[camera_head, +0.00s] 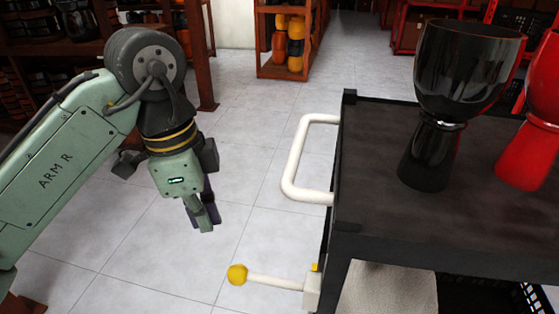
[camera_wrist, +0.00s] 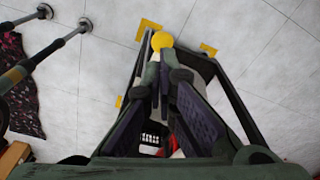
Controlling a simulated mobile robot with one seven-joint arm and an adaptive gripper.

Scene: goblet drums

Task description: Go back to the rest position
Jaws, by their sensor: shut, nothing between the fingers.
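My gripper (camera_head: 208,218) hangs from my green arm at the left of the head view, pointing down over the tiled floor. It is left of the dark cart (camera_head: 375,215) and apart from it. In the wrist view my gripper (camera_wrist: 164,75) is shut and nothing shows between its fingers. A glossy black goblet drum (camera_head: 460,70) stands upright on the cart's top. A red goblet drum (camera_head: 535,140) stands to its right, cut off by the picture's edge.
The cart has a white handle (camera_head: 300,160) and a lever with a yellow knob (camera_head: 237,275) on its left side, near my gripper. Shelves with drums (camera_head: 290,45) stand at the back. The grey tiled floor (camera_head: 250,110) between is clear.

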